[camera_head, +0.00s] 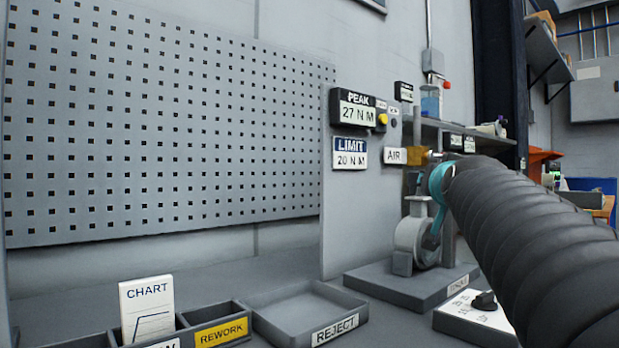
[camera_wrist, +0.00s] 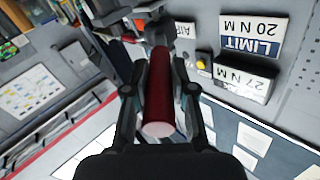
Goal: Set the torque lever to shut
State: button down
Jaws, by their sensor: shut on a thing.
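The torque lever (camera_head: 438,182) is teal and stands roughly upright on a pale grey actuator body (camera_head: 409,236) in the head view. My arm's black ribbed sleeve covers the scene to its right. In the wrist view my gripper (camera_wrist: 163,82) is shut on a dark red cylindrical grip (camera_wrist: 159,112), with one finger on each side. The grip's pale round end faces the camera. The head view does not show the grip or my fingers, which are hidden by the arm. Any shut mark for the lever is not readable.
A peak display (camera_head: 357,109) reads 27 N M, above a limit plate (camera_head: 350,152) of 20 N M. The actuator stands on a grey base (camera_head: 390,284). A reject tray (camera_head: 307,307) lies to its left. A black knob (camera_head: 485,300) sits on a panel in front.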

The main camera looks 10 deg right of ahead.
jog(key=shift+a, duration=0.1)
dwell(0.3)
jog(key=c, duration=1)
grip_release()
jog(key=shift+w+a, duration=0.1)
jog(key=shift+o, duration=0.2)
jog(key=shift+s, duration=0.35)
jog(key=v, duration=1.1)
jog(key=shift+s+a, duration=0.1)
jog(key=shift+s, duration=0.05)
